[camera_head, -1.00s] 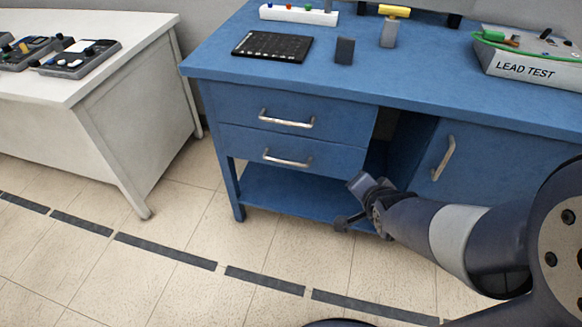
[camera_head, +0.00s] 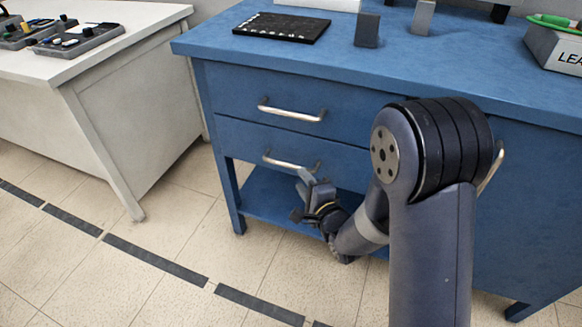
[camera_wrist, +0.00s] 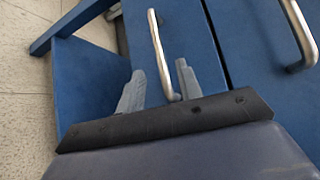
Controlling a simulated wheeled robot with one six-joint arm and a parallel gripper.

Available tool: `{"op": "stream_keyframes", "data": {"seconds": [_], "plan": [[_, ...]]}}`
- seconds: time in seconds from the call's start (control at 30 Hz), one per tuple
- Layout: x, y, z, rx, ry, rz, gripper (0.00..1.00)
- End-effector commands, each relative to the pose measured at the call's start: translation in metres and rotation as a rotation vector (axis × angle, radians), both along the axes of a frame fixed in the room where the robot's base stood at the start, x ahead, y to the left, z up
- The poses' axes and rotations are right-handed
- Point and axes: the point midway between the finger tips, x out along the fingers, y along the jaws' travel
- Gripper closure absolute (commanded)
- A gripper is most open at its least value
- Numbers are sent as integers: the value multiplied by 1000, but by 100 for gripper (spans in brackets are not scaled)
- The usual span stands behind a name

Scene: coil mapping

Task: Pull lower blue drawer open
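The lower blue drawer (camera_head: 240,140) is closed in the blue bench, below the upper drawer. Its silver bar handle (camera_head: 290,163) runs across its front. In the wrist view the lower handle (camera_wrist: 158,50) stands upright in the picture, with its near end between my two grey fingers. My gripper (camera_head: 307,186) is at the right end of this handle in the head view. In the wrist view my gripper (camera_wrist: 156,85) is open, with a finger on each side of the handle and visible gaps. I cannot tell whether either finger touches it.
The upper drawer handle (camera_head: 292,110) is just above, and also shows in the wrist view (camera_wrist: 299,35). An open shelf (camera_head: 262,195) lies below the drawers. A white table (camera_head: 110,110) stands to the left. The tiled floor (camera_head: 160,240) in front is clear.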

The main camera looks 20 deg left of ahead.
Motion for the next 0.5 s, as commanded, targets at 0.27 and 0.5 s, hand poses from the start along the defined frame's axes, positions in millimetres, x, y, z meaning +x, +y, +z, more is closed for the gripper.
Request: {"op": "stream_keyframes", "data": {"seconds": [0.27, 0.5], "plan": [[38, 33, -10, -1, -1, -1, 66], [59, 51, -13, -2, 1, -1, 66]]}}
